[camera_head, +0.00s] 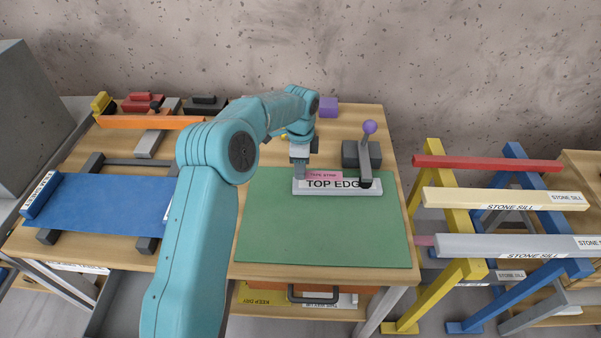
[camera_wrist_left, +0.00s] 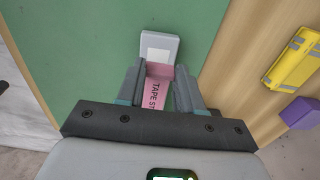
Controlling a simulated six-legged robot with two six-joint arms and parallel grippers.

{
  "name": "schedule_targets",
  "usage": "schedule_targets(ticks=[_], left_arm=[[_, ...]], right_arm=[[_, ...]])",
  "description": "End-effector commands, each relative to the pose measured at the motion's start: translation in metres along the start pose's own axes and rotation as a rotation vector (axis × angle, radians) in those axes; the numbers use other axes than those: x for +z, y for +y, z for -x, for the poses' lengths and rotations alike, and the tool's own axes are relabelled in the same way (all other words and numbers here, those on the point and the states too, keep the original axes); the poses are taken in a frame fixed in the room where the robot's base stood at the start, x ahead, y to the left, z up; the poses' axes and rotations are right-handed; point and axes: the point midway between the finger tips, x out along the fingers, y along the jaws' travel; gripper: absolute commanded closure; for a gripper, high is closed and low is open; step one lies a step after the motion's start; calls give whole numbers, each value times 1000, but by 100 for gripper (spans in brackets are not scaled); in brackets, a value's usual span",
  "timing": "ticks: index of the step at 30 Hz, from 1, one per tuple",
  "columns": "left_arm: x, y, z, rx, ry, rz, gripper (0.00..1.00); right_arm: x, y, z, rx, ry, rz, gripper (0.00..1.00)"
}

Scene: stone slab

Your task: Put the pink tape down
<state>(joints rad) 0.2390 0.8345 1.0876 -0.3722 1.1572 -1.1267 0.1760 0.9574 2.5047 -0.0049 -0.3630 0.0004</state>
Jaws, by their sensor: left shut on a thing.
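The pink tape (camera_head: 325,175), marked "TAPE STRIP", shows at the back edge of a pale grey block (camera_head: 345,191) labelled "TOP EDGE". My left gripper (camera_head: 300,172) points down at the left end of the tape, over the green mat (camera_head: 320,235). In the left wrist view the pink tape (camera_wrist_left: 158,92) is between the two fingers of my left gripper (camera_wrist_left: 160,75), which is shut on it. The grey block (camera_wrist_left: 160,46) lies just beyond the fingertips. I cannot tell whether the tape touches the block. My right gripper is not in view.
A dark clamp with a purple knob (camera_head: 369,127) stands by the block's right end. A purple block (camera_head: 328,107) lies at the table's back. Trestles with labelled sills (camera_head: 510,245) stand right. The mat's front is clear.

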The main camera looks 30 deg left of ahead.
Motion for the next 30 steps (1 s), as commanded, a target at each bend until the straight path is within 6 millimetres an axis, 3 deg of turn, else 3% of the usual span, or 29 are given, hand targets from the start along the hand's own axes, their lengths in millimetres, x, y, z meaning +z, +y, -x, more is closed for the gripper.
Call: schedule_targets(ticks=[6, 18, 19, 21, 30], left_arm=[[0, 1, -31, 4, -1, 1, 92], [0, 0, -37, 2, 0, 0, 92], [0, 0, -36, 2, 0, 0, 54], [0, 0, -35, 2, 0, 0, 39], [0, 0, -32, 1, 0, 0, 39]], right_arm=[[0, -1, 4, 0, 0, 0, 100], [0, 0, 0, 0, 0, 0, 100], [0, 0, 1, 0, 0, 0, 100], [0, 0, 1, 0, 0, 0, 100], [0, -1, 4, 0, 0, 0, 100]])
